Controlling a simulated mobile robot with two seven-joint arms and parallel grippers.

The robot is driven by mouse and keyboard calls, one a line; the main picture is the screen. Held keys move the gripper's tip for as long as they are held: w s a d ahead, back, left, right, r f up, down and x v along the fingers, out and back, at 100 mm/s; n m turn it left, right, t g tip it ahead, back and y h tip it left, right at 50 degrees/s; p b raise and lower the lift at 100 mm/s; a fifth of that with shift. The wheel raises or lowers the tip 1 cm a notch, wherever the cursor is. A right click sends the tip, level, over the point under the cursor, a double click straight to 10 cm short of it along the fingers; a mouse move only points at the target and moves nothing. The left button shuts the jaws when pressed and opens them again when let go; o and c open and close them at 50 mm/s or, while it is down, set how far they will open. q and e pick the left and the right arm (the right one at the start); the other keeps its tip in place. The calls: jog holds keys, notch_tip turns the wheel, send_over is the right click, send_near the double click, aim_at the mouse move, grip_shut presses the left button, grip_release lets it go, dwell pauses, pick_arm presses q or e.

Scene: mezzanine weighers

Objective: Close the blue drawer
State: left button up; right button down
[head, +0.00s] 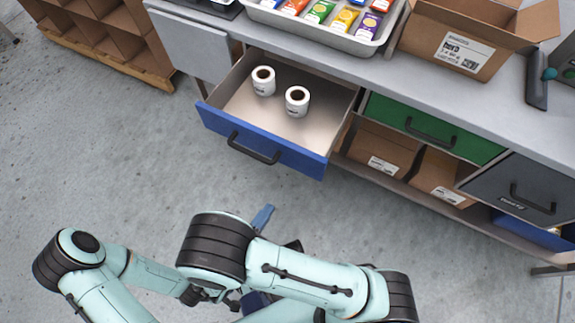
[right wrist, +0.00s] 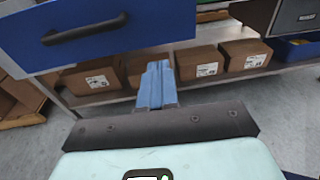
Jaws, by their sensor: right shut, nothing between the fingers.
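The blue drawer (head: 292,156) is pulled well out from under the counter. Its blue front has a dark bar handle (head: 253,149), and two white label rolls (head: 263,80) (head: 297,101) stand inside. In the right wrist view the drawer front (right wrist: 150,22) fills the upper left. My right gripper (head: 264,216) is in front of and below the drawer front, apart from it. Its blue fingers (right wrist: 157,82) are together and empty. My left arm comes in at the lower left, but its fingers do not show.
Cardboard boxes (head: 378,158) stand on the shelf below. A tray (head: 325,41) of colourful packets and an open carton (head: 458,48) are on the counter (head: 500,106). The floor before the drawer is clear.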

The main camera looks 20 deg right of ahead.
notch_tip(320, 180, up, 2)
jog(key=a+t, duration=0.1)
jog(key=t, duration=0.1)
send_near(289, 158)
jog(key=shift+n, duration=0.3)
jog(key=x, duration=0.7)
jog(key=shift+f+b, duration=0.1)
jog(key=shift+b, duration=0.25)
pick_arm(q)
jog(key=shift+d+f, duration=0.25)
jog(key=shift+f, duration=0.1)
